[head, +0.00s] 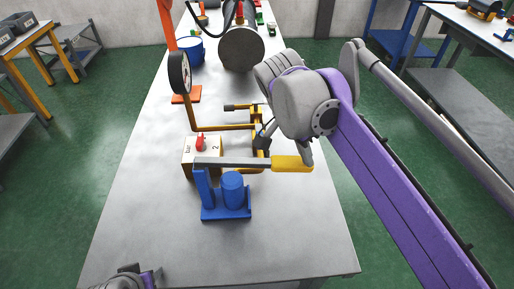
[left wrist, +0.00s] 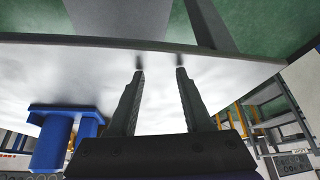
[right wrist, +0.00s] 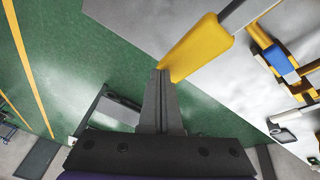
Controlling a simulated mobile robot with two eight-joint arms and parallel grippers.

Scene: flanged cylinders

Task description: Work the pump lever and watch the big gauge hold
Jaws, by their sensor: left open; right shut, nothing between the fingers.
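The blue pump (head: 227,205) stands on the near part of the table; it also shows in the left wrist view (left wrist: 62,135). Its grey lever (head: 232,161) lies roughly level and ends in a yellow handle (head: 292,164). In the right wrist view my right gripper (right wrist: 162,80) is shut and empty, its tips at the outer end of the yellow handle (right wrist: 195,48); I cannot tell whether they touch. The big round gauge (head: 180,72) stands on a pipe behind the pump; its reading is too small to tell. My left gripper (left wrist: 160,71) is open and empty, low at the table's near-left.
A pale block with a red knob (head: 200,142) sits just behind the pump, beside yellow pipework (head: 225,127). A large grey cylinder (head: 241,48) and a blue drum (head: 190,50) stand further back. The table's left side (head: 130,200) is clear.

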